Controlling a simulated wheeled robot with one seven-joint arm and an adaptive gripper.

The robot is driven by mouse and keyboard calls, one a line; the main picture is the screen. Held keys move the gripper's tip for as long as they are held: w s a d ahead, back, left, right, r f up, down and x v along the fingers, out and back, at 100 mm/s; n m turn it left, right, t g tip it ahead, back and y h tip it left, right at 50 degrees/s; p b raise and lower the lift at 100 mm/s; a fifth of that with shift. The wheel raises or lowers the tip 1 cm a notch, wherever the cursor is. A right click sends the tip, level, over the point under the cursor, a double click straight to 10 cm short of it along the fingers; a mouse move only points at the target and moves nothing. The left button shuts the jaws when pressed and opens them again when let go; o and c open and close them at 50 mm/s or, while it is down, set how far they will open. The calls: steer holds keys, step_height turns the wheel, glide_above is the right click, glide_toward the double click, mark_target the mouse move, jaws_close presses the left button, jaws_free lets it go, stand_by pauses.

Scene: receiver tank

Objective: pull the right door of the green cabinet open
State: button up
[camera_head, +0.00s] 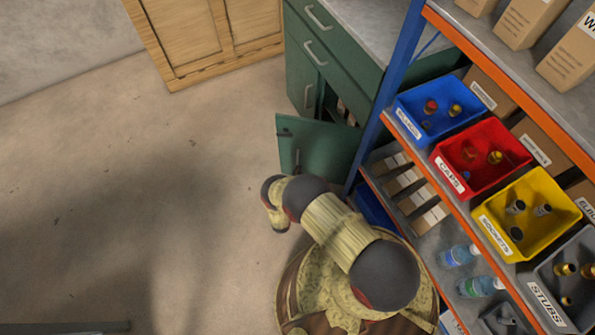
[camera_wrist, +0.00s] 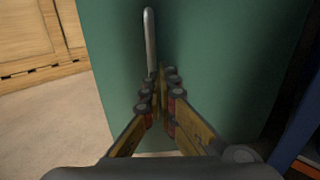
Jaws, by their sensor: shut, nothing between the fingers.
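The green cabinet (camera_head: 348,62) stands at the top middle of the head view. Its right door (camera_head: 318,143) is swung partway out, with a dark gap behind it where some contents show. The door's upright metal handle (camera_head: 297,160) is on its face near the free edge. In the wrist view, the door (camera_wrist: 220,60) fills most of the picture, and the handle (camera_wrist: 150,40) rises just beyond and slightly left of the fingertips. My gripper (camera_wrist: 162,80) is shut and empty, close to the door face. Whether it touches is unclear. My arm hides the fingers in the head view.
A blue and orange shelf rack (camera_head: 400,60) stands close on the right, holding blue, red (camera_head: 480,157), yellow and grey bins, with bottles below. A wooden cabinet (camera_head: 205,35) is at the upper left. The floor (camera_head: 130,200) to the left is clear.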

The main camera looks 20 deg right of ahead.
steer(key=shift+o, duration=1.3)
steer(key=shift+s+a, duration=0.1)
steer(key=v, duration=1.1)
steer(key=shift+s+a, duration=0.2)
steer(key=shift+s, duration=0.15)
steer(key=shift+c, duration=0.5)
